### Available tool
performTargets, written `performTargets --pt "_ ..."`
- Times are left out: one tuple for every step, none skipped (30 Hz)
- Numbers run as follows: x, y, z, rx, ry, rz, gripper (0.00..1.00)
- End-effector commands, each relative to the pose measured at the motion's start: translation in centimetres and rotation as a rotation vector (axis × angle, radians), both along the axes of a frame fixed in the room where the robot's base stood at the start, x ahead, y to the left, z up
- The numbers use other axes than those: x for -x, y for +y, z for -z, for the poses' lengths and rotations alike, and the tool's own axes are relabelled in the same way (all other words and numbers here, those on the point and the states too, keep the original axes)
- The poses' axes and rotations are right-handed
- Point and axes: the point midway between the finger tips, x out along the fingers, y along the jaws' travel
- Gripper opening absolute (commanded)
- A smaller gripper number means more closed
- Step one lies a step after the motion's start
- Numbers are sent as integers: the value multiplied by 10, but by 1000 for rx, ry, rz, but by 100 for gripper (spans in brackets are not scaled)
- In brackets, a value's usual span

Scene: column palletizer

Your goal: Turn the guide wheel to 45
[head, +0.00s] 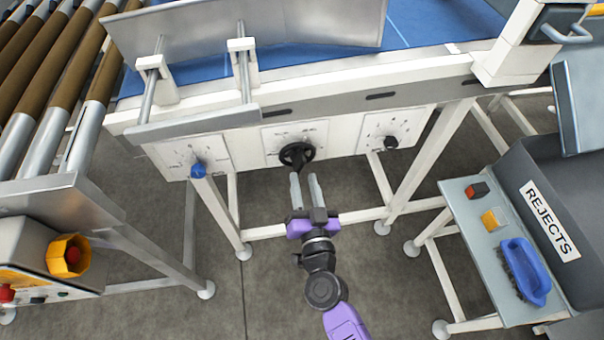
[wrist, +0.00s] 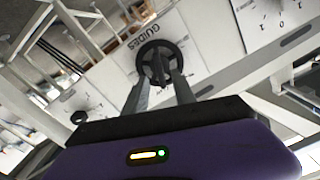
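The guide wheel is a black spoked handwheel (head: 297,155) on the middle white panel (head: 320,133) of the machine's front. In the wrist view the wheel (wrist: 161,62) sits straight ahead, beside the printed word GUIDES on its panel (wrist: 112,62). The scale numbers around it are too small to read. My gripper (head: 304,178) is just in front of and below the wheel, its two grey fingers pointing at it. The fingers (wrist: 160,84) are apart, with their tips overlapping the wheel's lower part in the wrist view. I cannot tell whether they touch it.
A blue knob (head: 198,170) is on the left panel and a black knob (head: 391,142) on the right panel. Frame legs (head: 430,160) stand either side. A roller conveyor (head: 60,80) is at left. A side table (head: 480,225) stands by the REJECTS bin (head: 550,220) at right.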

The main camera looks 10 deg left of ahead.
Motion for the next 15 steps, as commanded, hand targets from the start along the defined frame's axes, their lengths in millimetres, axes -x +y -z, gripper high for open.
performTargets --pt "-8 3 0 0 -1 -1 32" --pt "-11 4 1 0 -1 -1 32" --pt "-16 5 1 0 -1 -1 32" --pt "-19 6 1 0 -1 -1 32" --pt "-21 7 1 0 -1 0 32" --pt "-24 7 1 -1 0 0 32" --pt "-25 8 1 -1 0 0 32" --pt "-26 8 1 -1 0 0 32" --pt "-28 8 1 -1 0 0 32" --pt "-28 8 0 -1 0 0 32" --pt "-29 8 0 -1 1 0 32" --pt "-29 9 0 -1 1 0 32" --pt "-29 9 0 -1 1 0 32" --pt "-29 8 0 -1 1 0 32" --pt "-29 8 0 -1 1 0 32"
